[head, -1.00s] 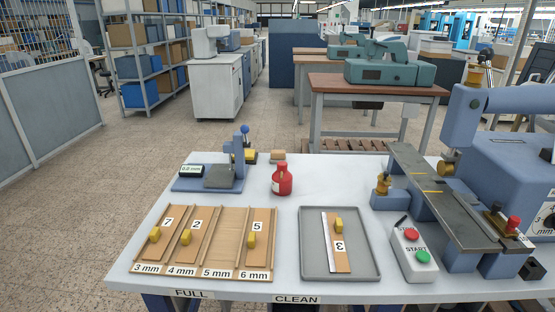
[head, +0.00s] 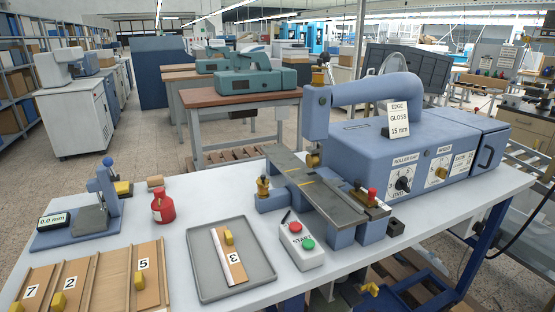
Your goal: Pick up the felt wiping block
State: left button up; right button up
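Neither of my grippers shows in this view.
A gauge with a "0.0 mm" display (head: 54,221) stands left of the block. In front are a wooden rack (head: 110,277) with numbered pieces and a grey tray (head: 262,283) holding a strip. A button box (head: 297,243) and a large blue machine (head: 440,140) stand right.

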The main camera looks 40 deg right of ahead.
aim_at(154, 182)
jog(key=i+j+u, duration=0.2)
jog(key=j, duration=0.2)
jog(key=j+u, duration=0.25)
jog(key=j, duration=0.15)
jog(key=i+j+u, duration=0.2)
jog(key=j, duration=0.15)
jog(key=i+j+u, duration=0.4)
jog(key=i+j, duration=0.6)
jog(key=i, duration=0.15)
jog(key=i+l+z, duration=0.15)
jog(key=i+z, duration=0.7)
jog(key=i+j+z, duration=0.1)
jog(key=i+z, duration=0.6)
jog(key=i, duration=1.2)
jog(key=i+z, duration=0.7)
jog(key=i+j+z, duration=0.25)
jog(key=i+z, duration=0.3)
jog(key=z, duration=0.3)
jog(key=i+z, duration=0.15)
jog(key=z, duration=0.25)
jog(key=i+z, duration=0.15)
jog(key=z, duration=0.3)
jog(key=i+j+z, duration=0.15)
jog(key=z, duration=0.25)
jog(key=i+j+z, duration=0.1)
jog(key=z, duration=0.35)
jog(key=j, duration=0.1)
